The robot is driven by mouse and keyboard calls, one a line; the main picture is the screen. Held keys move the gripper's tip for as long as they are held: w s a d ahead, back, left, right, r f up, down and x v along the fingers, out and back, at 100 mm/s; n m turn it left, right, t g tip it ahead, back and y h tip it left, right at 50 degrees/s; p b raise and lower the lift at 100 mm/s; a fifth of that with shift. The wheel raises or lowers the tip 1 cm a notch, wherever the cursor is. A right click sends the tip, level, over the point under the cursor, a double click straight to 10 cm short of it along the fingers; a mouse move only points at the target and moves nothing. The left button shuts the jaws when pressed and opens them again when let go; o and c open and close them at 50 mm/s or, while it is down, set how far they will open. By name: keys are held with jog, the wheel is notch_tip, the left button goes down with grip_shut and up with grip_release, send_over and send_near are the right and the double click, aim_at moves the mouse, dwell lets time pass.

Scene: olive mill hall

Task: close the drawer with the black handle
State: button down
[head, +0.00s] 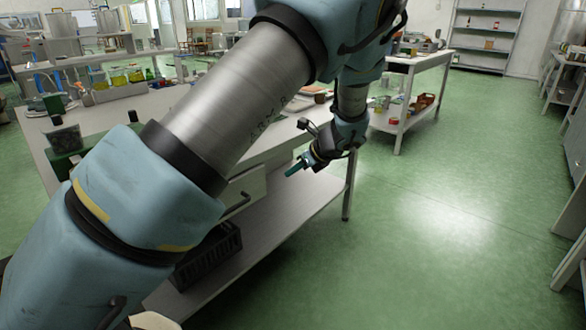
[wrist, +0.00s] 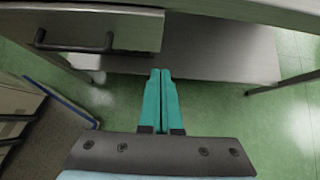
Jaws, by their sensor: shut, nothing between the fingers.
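The pale drawer (head: 250,186) hangs under the grey worktop of the long table. Its front carries a black bar handle (head: 237,206). In the wrist view the drawer front (wrist: 130,28) is at the upper left, with the black handle (wrist: 75,43) across it. The drawer seems to stand out from under the worktop, but how far I cannot tell; my arm hides part of it in the head view. My gripper (head: 292,169) has teal fingers, which show in the wrist view (wrist: 160,73). It is shut and empty, to the right of the drawer and apart from the handle.
The table (head: 170,103) has a lower shelf (head: 270,230) with a black crate (head: 208,256) on it. Jars and bottles stand on the worktop's far left. A second table (head: 415,66) stands behind. The green floor to the right is clear.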

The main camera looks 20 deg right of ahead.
jog(key=w+a+f+p, duration=0.1)
jog(key=w+a+f, duration=0.2)
jog(key=w, duration=0.4)
jog(key=shift+w+a+f, duration=0.35)
jog(key=shift+f, duration=0.45)
jog(key=shift+w+a+p, duration=0.1)
jog(key=shift+w+a, duration=0.25)
jog(key=shift+w, duration=0.35)
jog(key=shift+w+a+p, duration=0.1)
jog(key=shift+w+a, duration=0.25)
jog(key=shift+w, duration=0.4)
jog(key=shift+w+a+p, duration=0.1)
jog(key=shift+w+a, duration=0.25)
jog(key=shift+w, duration=0.35)
jog(key=shift+r, duration=0.1)
